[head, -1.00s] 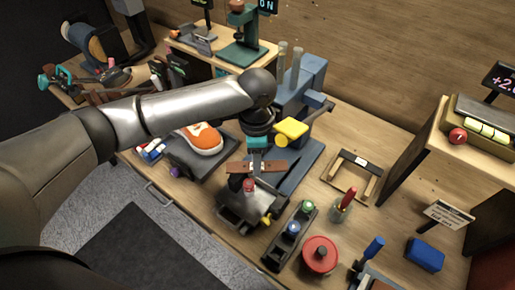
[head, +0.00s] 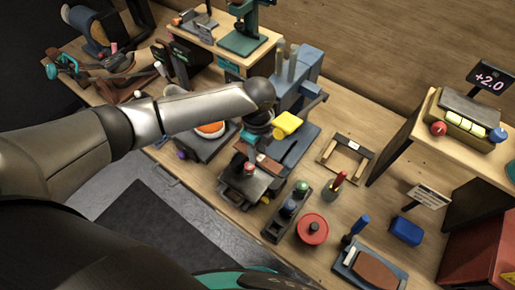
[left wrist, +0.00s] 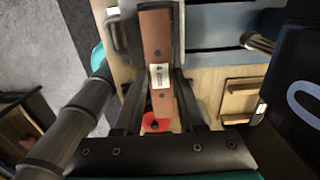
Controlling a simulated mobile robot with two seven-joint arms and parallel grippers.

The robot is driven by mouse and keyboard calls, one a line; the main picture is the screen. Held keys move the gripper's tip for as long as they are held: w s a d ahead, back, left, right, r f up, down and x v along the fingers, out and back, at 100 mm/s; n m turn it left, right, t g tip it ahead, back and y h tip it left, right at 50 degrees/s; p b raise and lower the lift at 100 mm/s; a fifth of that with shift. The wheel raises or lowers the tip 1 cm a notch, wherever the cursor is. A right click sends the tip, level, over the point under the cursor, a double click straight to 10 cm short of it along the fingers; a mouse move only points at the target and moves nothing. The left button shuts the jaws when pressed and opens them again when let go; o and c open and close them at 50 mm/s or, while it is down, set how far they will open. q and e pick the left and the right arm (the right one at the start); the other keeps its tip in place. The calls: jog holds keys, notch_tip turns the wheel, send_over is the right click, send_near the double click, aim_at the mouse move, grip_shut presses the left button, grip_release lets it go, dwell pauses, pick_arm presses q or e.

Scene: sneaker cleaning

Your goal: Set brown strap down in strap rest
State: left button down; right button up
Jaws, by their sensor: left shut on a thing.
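My left gripper (head: 256,150) is shut on the brown strap (head: 268,163) and holds it by its middle, above the dark clamp-like device with a red knob. The strap also shows in the left wrist view (left wrist: 156,40), a long brown strip with a pale label, running between the fingers. A light wooden frame with two raised side bars and a small label, which looks like the strap rest (head: 326,154), lies on the bench to the right of the gripper. It is empty. My right gripper is not in view.
A blue machine (head: 300,80) with a yellow part (head: 287,124) stands just behind the gripper. A red-handled tool (head: 337,184) stands before the frame. A black holder (head: 272,230) and red disc (head: 312,230) lie nearer. A raised shelf (head: 432,130) stands right of the frame.

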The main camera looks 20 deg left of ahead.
pick_arm(q)
jog(key=shift+p, duration=0.3)
notch_tip(320, 180, down, 6)
jog(key=b, duration=0.4)
jog(key=shift+r, duration=0.1)
jog(key=shift+p, duration=0.65)
dwell(1.5)
jog(key=shift+f+b, duration=0.85)
jog(key=shift+f, duration=0.3)
jog(key=shift+c, duration=2.1)
grip_release()
jog(key=shift+r, duration=0.1)
